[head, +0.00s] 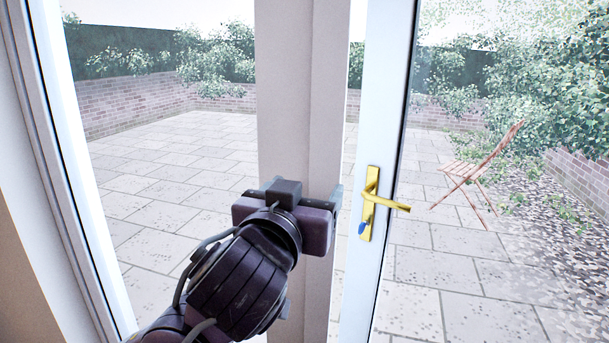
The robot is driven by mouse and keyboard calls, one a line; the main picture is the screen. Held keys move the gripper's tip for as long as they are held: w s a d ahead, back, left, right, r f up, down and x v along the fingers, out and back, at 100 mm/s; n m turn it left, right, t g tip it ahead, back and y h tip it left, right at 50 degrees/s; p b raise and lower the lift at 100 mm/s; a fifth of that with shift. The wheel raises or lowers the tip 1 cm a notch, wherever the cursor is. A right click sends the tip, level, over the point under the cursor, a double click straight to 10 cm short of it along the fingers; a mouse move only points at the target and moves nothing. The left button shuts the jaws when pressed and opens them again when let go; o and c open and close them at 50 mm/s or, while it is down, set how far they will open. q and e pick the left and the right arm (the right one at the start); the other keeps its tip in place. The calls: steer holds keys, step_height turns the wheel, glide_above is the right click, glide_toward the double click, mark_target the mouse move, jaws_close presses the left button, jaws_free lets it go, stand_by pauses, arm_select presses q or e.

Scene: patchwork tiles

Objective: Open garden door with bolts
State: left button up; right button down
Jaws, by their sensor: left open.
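The garden door has a white stile (384,110) with glass to its right. A gold handle plate and lever (370,200) sit on the stile, the lever pointing right. A small blue piece (362,228), perhaps a key, shows low on the plate. My left gripper (308,192) is open and empty in front of the beige post, left of the handle and apart from it. Its fingers are partly hidden behind its own body. No bolts can be made out. My right gripper is not in view.
A beige post (290,80) stands left of the door. The outside shows through a narrow strip between them; I cannot tell if it is a gap or glass. Beyond lie a paved patio (170,170), a folding chair (478,172) and a brick wall (130,105).

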mark_target(321, 172)
arm_select(q)
steer(key=p+x, duration=0.1)
steer(key=x, duration=0.4)
steer(key=shift+w+d, duration=0.2)
steer(key=shift+w, duration=0.1)
steer(key=shift+w+d+f, duration=0.1)
steer(key=shift+w+d, duration=0.1)
steer(key=shift+w, duration=0.25)
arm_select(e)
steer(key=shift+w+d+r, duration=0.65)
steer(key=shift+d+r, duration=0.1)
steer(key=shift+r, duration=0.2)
arm_select(q)
steer(key=shift+c, duration=0.3)
